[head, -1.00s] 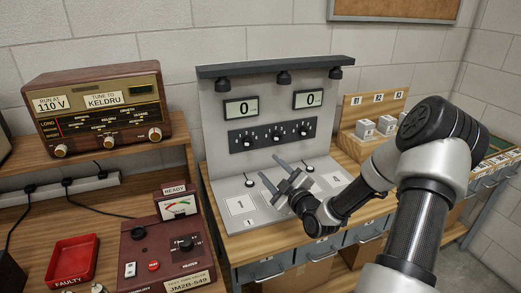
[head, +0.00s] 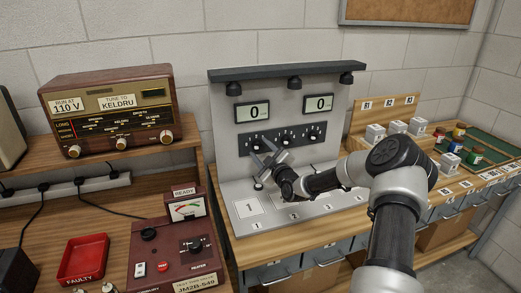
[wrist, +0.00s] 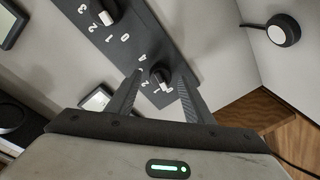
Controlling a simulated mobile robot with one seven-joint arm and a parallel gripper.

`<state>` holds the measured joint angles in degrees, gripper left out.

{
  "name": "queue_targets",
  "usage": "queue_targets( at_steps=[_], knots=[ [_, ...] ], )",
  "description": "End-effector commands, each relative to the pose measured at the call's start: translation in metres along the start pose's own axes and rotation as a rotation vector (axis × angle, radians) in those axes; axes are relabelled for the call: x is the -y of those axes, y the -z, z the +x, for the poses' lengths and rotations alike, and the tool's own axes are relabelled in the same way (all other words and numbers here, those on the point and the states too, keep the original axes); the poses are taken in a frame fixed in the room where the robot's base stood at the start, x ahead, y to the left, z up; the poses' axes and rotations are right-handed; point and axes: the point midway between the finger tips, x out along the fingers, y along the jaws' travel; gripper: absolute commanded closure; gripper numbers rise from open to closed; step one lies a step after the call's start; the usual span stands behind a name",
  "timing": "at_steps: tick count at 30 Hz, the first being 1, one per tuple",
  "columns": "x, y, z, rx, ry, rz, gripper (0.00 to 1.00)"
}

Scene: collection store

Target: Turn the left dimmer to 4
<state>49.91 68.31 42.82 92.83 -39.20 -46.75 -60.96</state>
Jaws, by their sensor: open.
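The dark dimmer panel (head: 298,140) is on the upright grey board, with a row of black knobs. In the wrist view, my open gripper (wrist: 155,90) has one finger on each side of the left dimmer (wrist: 160,77), a black knob with printed numbers around it. I cannot tell whether the fingers touch it. The left display (head: 253,112) above it reads 0. In the head view, my gripper (head: 264,148) is in front of the panel's left end and partly hides that knob. The middle dimmer (wrist: 104,12) shows at the wrist view's top.
The right display (head: 319,103) also reads 0. Lamps (head: 294,83) hang under the board's top ledge. A radio (head: 110,112) and a red tester (head: 178,255) stand to the left.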

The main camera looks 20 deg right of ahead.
Motion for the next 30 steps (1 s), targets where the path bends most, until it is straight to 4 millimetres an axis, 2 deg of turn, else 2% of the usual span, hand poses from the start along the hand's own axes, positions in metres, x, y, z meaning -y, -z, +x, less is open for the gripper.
queue_targets(
  at_steps=[3, 11, 19, 30],
  knots=[
    [0.0004, -0.0001, 0.0064, 0.0, 0.001, 0.0, 0.53],
    [0.0003, -0.0002, 0.0076, 0.001, 0.001, -0.001, 0.53],
    [0.0003, -0.0003, 0.0074, 0.001, 0.001, 0.0, 0.94],
    [0.0025, -0.0029, 0.0073, -0.003, -0.004, 0.062, 0.94]
  ],
)
